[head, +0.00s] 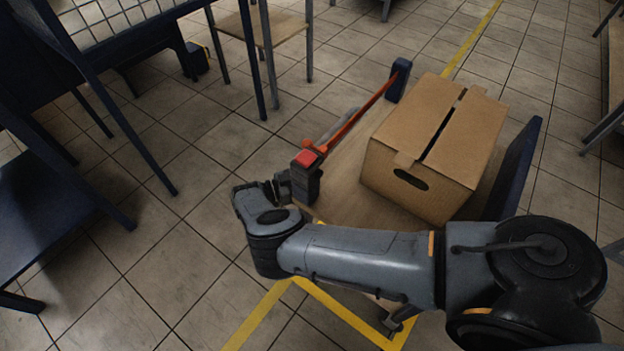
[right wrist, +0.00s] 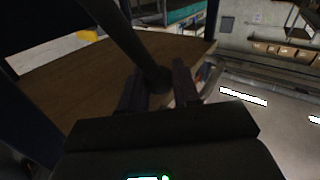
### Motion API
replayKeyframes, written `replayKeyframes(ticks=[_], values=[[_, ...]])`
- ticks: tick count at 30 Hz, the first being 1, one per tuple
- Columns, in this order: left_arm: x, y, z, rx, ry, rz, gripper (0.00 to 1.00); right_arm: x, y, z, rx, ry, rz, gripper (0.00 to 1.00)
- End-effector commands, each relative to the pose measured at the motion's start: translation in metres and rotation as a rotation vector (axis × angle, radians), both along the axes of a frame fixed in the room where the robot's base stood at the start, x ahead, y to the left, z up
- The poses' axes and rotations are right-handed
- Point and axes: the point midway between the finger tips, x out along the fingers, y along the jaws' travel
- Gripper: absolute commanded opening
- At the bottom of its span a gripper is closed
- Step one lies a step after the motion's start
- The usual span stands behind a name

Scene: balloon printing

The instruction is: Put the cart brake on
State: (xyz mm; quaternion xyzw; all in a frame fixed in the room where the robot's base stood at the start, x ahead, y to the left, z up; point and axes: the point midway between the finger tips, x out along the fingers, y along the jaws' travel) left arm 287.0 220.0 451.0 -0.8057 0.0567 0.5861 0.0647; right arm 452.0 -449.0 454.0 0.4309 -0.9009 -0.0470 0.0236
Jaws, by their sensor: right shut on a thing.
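The cart has a wooden deck (head: 350,180), with a red-orange bar (head: 360,115) along its left side. A dark post with a red top (head: 307,165) stands at the bar's near end, and a dark blue post (head: 399,80) at its far end. My right gripper (head: 278,190) is at the left of the red-topped post. In the right wrist view its fingers (right wrist: 160,92) are around the lower end of a dark bar (right wrist: 120,35). The brake itself cannot be made out clearly. My left gripper is not in view.
A closed cardboard box (head: 435,145) sits on the cart deck. A dark blue panel (head: 513,170) stands at the cart's right side. Yellow floor lines (head: 255,318) run under the cart. Dark-framed tables and a stool (head: 265,35) stand at left; tiled floor between is clear.

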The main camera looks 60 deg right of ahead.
Motion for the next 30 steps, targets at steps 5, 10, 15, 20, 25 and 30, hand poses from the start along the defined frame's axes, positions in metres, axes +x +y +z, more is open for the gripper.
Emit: replayKeyframes(ticks=[5, 10, 15, 20, 25, 30], values=[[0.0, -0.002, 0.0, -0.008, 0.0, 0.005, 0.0, 0.0, 0.01, 0.004, -0.112, 0.011, 0.001, 0.0], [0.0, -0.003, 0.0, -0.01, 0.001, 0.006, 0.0, 0.002, 0.026, 0.01, -0.276, 0.022, 0.002, 0.0], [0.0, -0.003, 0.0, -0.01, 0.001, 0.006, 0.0, 0.002, 0.035, 0.012, -0.36, 0.026, 0.0, 0.0], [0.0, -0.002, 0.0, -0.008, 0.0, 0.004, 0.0, 0.003, 0.037, 0.014, -0.374, 0.025, -0.003, 0.0], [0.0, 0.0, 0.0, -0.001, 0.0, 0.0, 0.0, 0.003, 0.037, 0.014, -0.373, 0.025, -0.003, 0.0], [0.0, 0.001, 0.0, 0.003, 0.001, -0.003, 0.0, 0.003, 0.037, 0.013, -0.371, 0.026, -0.003, 0.53]])
